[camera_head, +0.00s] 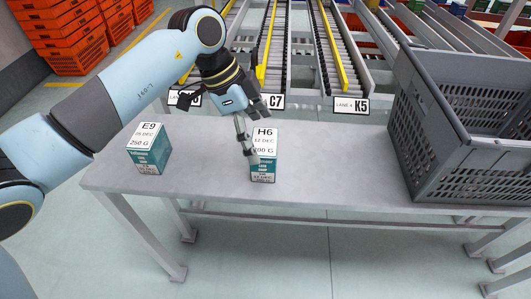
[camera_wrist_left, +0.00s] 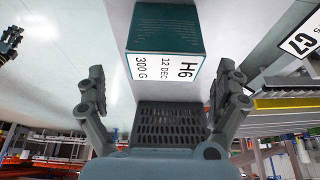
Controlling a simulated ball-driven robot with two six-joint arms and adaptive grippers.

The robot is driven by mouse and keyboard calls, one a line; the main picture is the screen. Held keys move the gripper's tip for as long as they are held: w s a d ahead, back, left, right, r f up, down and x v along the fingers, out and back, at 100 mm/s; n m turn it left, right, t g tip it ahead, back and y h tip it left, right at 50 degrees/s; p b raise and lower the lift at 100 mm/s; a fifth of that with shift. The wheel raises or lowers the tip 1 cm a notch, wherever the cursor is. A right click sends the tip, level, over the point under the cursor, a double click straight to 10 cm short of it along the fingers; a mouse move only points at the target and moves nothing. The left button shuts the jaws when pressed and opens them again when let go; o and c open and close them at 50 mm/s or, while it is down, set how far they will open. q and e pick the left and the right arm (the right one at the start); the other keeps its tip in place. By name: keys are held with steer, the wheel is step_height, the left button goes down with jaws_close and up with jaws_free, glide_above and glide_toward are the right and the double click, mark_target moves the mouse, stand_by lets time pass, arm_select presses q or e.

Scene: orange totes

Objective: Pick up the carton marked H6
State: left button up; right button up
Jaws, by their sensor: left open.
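The H6 carton (camera_head: 263,155) stands upright on the grey table, teal with a white top label. In the left wrist view the carton (camera_wrist_left: 166,32) is at the top middle, its label towards the gripper. My left gripper (camera_head: 246,148) is at the carton's left side in the head view, overlapping its edge. In the left wrist view my left gripper (camera_wrist_left: 158,85) has its fingers spread wide, nothing between the tips. I cannot tell whether a finger touches the carton. A dark jointed part at the wrist view's left edge may be my right gripper; its jaws are unclear.
The E9 carton (camera_head: 149,149) stands to the left on the table (camera_head: 215,180). A grey slotted crate (camera_head: 430,130) fills the table's right end. Roller lanes with signs C7 (camera_head: 272,102) and K5 (camera_head: 351,105) lie behind. The table between H6 and the crate is clear.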

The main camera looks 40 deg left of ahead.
mark_target(260, 140)
arm_select(q)
steer(key=x, duration=0.4)
steer(key=shift+w+a+f, duration=0.2)
steer(key=shift+f, duration=0.2)
steer(key=shift+w+f, duration=0.1)
steer(key=shift+f, duration=0.1)
steer(key=shift+c, duration=1.7)
steer(key=c, duration=0.8)
arm_select(e)
steer(key=shift+w+r, duration=0.1)
steer(key=shift+w, duration=0.8)
